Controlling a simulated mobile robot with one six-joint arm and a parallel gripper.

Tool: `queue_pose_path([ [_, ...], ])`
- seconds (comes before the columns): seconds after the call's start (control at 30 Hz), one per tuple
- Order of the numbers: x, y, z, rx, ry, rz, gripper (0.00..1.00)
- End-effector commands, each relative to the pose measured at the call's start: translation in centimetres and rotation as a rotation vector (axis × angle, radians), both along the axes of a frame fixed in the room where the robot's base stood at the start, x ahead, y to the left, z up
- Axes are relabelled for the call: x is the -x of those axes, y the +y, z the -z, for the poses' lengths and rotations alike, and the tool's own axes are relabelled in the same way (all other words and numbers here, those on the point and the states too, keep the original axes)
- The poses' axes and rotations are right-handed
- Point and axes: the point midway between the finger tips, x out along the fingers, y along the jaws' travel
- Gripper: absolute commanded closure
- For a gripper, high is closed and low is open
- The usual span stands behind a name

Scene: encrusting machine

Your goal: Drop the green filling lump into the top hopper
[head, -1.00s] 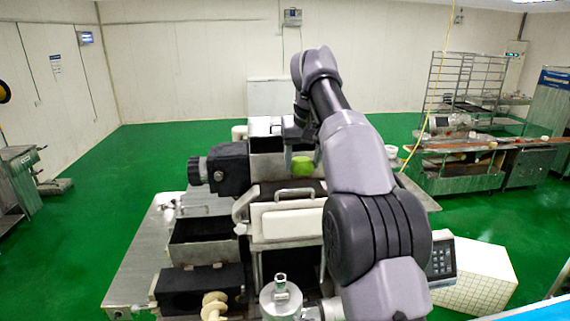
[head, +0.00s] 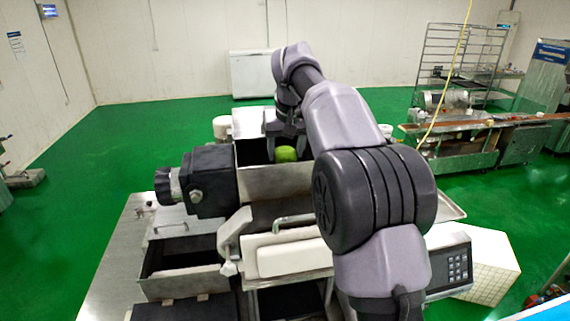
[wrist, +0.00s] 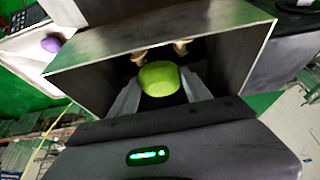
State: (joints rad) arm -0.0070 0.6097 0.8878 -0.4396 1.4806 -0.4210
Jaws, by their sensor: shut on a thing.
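The green filling lump (head: 286,154) is held between the fingers of my gripper (head: 284,140). In the wrist view the lump (wrist: 160,78) sits between the two grey fingertips of my gripper (wrist: 160,88). The top hopper (head: 275,187) is an open metal box on the machine; its back part shows behind my gripper in the head view. In the wrist view the hopper (wrist: 90,75) frames the lump, with two pale fittings inside it. The lump is over or within the hopper's opening; its exact height against the rim is hard to tell.
A black motor block (head: 208,180) stands left of the hopper. A lower open bin (head: 185,268) and a white block (head: 292,258) lie in front. A keypad panel (head: 455,265) is at the right. In the wrist view a purple lump (wrist: 51,45) lies outside the hopper.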

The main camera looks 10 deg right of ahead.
Motion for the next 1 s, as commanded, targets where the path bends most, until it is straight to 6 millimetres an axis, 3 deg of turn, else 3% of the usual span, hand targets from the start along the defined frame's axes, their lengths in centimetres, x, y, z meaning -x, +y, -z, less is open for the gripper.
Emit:
queue_pose_path([
  [0.1, 0.1, 0.0, 2.6, 0.000, 0.005, -0.001, 0.87],
  [0.2, 0.0, 0.0, 3.7, 0.000, 0.002, 0.000, 0.87],
  [0.9, 0.0, 0.0, 5.0, -0.001, 0.002, 0.000, 0.87],
  [0.93, 0.0, 0.0, 5.0, -0.001, 0.002, 0.000, 0.40],
  [1.0, 0.0, 0.0, 5.0, -0.001, 0.002, 0.000, 0.26],
])
